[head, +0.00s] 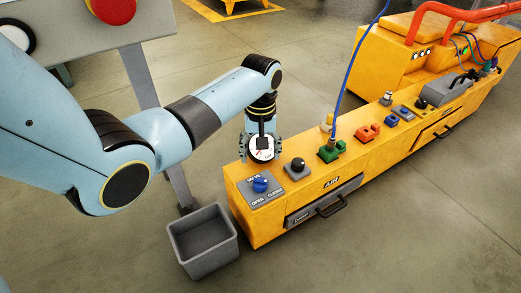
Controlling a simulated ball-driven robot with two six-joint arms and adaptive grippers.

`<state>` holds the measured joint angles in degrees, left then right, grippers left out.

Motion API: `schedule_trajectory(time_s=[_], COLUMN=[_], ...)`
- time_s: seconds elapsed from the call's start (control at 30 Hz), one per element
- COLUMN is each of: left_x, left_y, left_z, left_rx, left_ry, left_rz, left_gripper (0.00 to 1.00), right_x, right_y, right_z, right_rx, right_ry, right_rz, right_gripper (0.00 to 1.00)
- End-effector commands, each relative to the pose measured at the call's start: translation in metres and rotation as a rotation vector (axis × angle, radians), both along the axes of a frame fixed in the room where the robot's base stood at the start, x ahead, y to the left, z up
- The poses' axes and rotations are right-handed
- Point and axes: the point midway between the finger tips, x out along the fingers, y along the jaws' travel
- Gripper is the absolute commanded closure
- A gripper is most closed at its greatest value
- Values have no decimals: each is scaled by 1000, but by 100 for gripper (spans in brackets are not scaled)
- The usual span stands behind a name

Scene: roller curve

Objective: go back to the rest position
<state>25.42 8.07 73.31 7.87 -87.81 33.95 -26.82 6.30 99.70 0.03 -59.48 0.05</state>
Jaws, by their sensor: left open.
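My left arm comes in from the left and reaches to the near end of the orange bench (238,188). My left gripper (263,150) is open. Its fingers appear on either side of a round white-faced gauge (262,155) at the bench's left edge. I cannot tell whether the fingers touch the gauge. My right gripper is not in view.
A blue knob (260,185), a black knob (298,164) and a green fitting with a blue hose (331,150) stand near the gripper. A grey bin (203,240) stands on the floor below. A grey panel with a red button (114,8) is behind my arm.

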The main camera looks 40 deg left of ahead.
Motion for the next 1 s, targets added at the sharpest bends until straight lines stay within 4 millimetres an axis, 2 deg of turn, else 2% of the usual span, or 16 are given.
schedule_trajectory(time_s=[0.37,0.47,0.57,0.67,0.7,0.8,0.9,1.0], left_x=[-1,-15,-54,-122,-153,-222,-274,-316], left_y=[0,0,-1,-3,-4,-6,-7,-9], left_z=[-1,-11,-37,-71,-84,-107,-118,-123], left_rx=[0,0,-1,-1,3,8,13,14], left_ry=[1,25,91,182,213,255,266,266], left_rz=[0,0,0,-5,-11,-59,-123,-193], left_gripper=[36,36,36,36,36,36,36,36], right_x=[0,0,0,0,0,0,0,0], right_y=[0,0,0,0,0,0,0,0], right_z=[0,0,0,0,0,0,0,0], right_rx=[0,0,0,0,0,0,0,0], right_ry=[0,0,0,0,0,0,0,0], right_rz=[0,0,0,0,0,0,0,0], right_gripper=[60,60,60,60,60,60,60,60])
